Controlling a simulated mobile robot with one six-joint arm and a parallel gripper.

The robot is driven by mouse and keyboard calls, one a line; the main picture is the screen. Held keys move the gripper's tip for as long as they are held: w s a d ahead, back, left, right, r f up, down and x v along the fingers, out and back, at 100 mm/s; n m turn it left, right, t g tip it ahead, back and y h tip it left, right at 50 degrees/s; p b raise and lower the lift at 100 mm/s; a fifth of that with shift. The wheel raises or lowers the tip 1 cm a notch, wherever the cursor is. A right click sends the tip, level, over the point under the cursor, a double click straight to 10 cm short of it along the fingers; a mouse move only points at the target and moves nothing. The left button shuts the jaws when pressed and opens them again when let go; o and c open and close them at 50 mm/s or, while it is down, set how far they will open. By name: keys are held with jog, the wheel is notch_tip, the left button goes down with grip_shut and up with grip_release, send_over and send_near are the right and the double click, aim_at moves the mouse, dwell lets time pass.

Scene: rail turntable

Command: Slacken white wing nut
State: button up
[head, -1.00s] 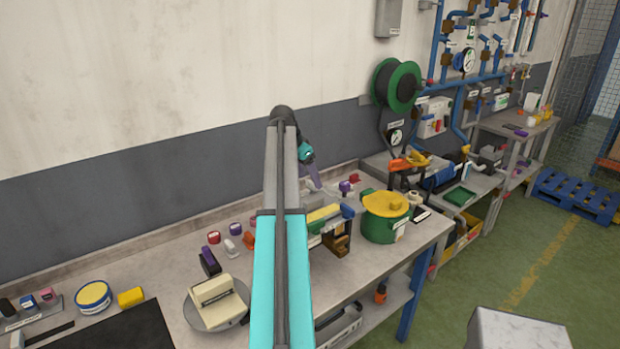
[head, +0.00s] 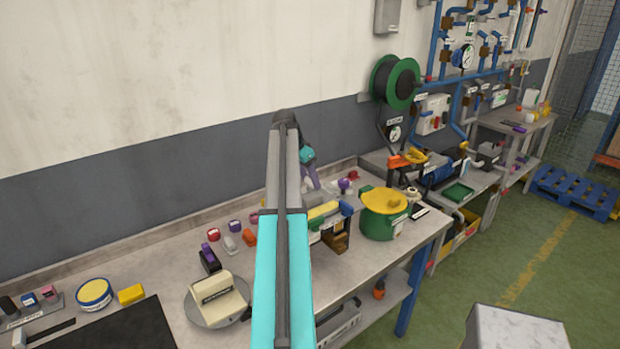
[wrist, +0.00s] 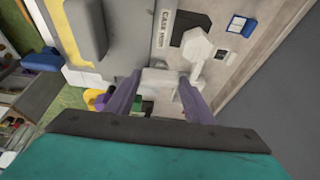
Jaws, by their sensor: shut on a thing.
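My gripper (wrist: 159,80) has its two purple fingers on either side of a pale white piece, which I take to be the white wing nut (wrist: 158,82). The fingers are shut on it; its lower part is hard to make out. In the head view my gripper (head: 312,178) points down at the back of the workbench, behind a unit with a yellow top. My own arm partly covers this spot, and the nut cannot be made out clearly there.
A white knob with a flat faceted head (wrist: 196,46) stands close to the right finger. A grey block (wrist: 86,30) is at upper left. In the head view, a green pot with a yellow lid (head: 384,218) stands right of the arm, and several small coloured pieces lie left of it.

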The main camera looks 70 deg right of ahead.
jog(key=shift+s+n, duration=0.15)
jog(key=shift+n, duration=0.15)
jog(key=shift+a, duration=0.1)
jog(key=shift+s+f+n+t+h+b, duration=0.15)
jog(key=shift+n+t+h+b, duration=0.2)
jog(key=shift+n+b, duration=0.5)
jog(key=n+t+b, duration=0.1)
jog(key=n+t, duration=0.1)
jog(key=n, duration=0.4)
jog(key=shift+s, duration=0.15)
jog(key=n+t+b, duration=0.1)
jog(key=n+t, duration=0.1)
jog(key=n, duration=0.2)
jog(key=shift+s+n, duration=0.15)
jog(key=shift+n, duration=0.1)
jog(key=shift+s+n+t+y+b, duration=0.1)
jog(key=shift+n+t+y+b, duration=0.3)
jog(key=shift+n, duration=0.7)
jog(key=shift+n+t+y+b, duration=0.25)
jog(key=shift+n+y, duration=0.2)
jog(key=shift+n, duration=0.65)
